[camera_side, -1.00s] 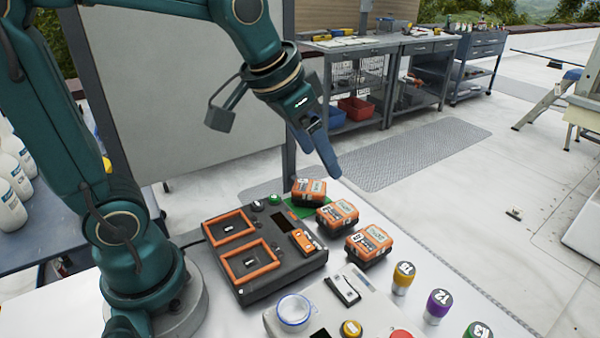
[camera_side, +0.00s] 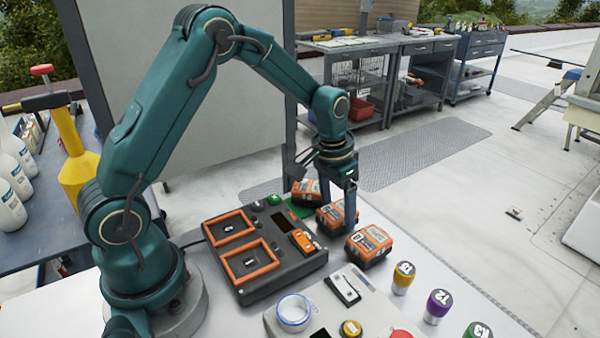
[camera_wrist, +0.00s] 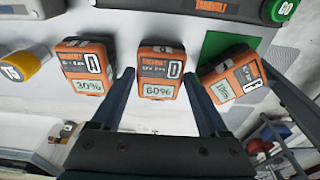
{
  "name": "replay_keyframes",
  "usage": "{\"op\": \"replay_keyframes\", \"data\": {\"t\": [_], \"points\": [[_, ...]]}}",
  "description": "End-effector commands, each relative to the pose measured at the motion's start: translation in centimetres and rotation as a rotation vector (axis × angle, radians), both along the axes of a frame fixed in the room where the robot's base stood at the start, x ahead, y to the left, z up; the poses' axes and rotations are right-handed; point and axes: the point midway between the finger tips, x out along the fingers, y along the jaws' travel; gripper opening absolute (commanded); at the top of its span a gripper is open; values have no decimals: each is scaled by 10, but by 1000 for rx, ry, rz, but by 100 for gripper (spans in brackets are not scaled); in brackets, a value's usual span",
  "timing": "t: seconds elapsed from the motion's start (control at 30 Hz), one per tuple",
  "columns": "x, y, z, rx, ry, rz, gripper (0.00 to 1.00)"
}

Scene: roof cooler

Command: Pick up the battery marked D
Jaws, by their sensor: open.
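Three orange and dark-grey batteries stand in a row. The middle battery (camera_side: 330,216) has a mark that looks like D and shows 60% in the wrist view (camera_wrist: 157,80). The front battery (camera_side: 368,246) shows 30% in the wrist view (camera_wrist: 86,72); its mark looks like B. The back battery (camera_side: 305,190) sits tilted on a green patch; its mark is hard to read in the wrist view (camera_wrist: 230,80). My gripper (camera_side: 337,210) points down, open, with its fingers on either side of the middle battery. In the wrist view my gripper (camera_wrist: 160,84) has a small gap to it.
A dark charger box (camera_side: 285,278) with two orange-framed bays stands left of the batteries. A grey panel with a clear cup (camera_side: 294,311) is in front. Yellow (camera_side: 402,278), purple (camera_side: 437,306) and green (camera_side: 477,330) cylinders stand at the right. The neighbouring batteries stand close to my fingers.

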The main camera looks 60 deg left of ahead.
Motion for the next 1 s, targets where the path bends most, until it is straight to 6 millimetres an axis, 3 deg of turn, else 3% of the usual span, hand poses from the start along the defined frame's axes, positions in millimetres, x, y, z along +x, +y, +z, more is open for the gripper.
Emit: {"op": "replay_keyframes", "data": {"t": [0.17, 0.43, 0.47, 0.63, 0.67, 1.0], "points": [[2, 0, -14, 0, 1, -1, 78], [2, 0, -16, 0, -1, -1, 78], [2, 0, -16, 0, -1, -1, 70], [2, 0, -16, 1, -2, -1, 5], [2, 0, -16, 1, -2, -1, 0], [3, 0, -12, 1, -5, 0, 0]]}}
